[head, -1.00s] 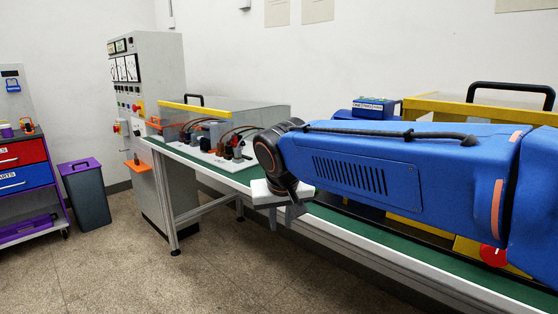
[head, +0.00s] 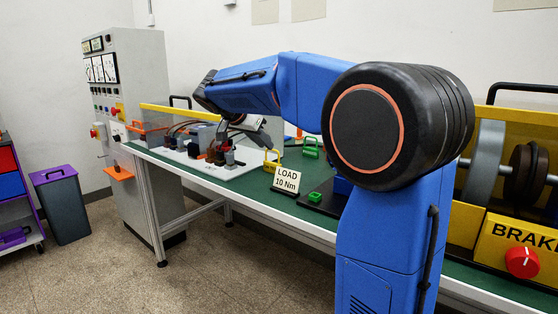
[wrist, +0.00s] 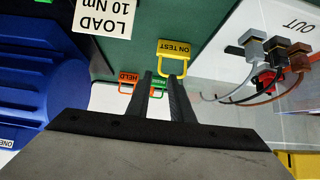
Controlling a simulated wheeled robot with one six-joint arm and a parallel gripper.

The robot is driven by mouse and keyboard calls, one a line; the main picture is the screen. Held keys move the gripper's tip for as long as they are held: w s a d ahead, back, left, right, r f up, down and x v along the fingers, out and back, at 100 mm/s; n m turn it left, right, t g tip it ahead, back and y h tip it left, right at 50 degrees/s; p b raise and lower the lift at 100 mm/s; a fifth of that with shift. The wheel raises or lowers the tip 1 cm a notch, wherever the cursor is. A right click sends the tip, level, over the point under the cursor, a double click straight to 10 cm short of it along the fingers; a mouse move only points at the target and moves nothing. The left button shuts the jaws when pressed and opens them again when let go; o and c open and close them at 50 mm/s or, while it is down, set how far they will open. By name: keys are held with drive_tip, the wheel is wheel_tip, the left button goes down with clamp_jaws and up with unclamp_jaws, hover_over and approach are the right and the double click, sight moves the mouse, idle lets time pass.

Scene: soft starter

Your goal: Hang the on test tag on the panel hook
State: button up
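In the head view the yellow tag (head: 271,159) sits between the white board and the LOAD sign. My gripper (wrist: 162,77) is open and empty, its fingertips close to the tag's loop; I cannot tell whether they touch it. In the head view my gripper (head: 262,136) is partly hidden and points down over the bench. The grey control panel (head: 135,90) stands at the far left; I cannot make out which part is its hook.
An orange HELD tag (wrist: 128,79) and a green tag (head: 311,147) stand beyond the yellow one. The LOAD 10 Nm sign (head: 286,180) is close by. A white board (head: 200,160) carries plugs and cables. A clear guard with a yellow edge (head: 180,111) stands behind it.

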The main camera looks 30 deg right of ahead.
drive_tip(key=shift+x, duration=4.9)
drive_tip(key=shift+a, duration=0.1)
clamp_jaws()
wheel_tip(320, 180, up, 10)
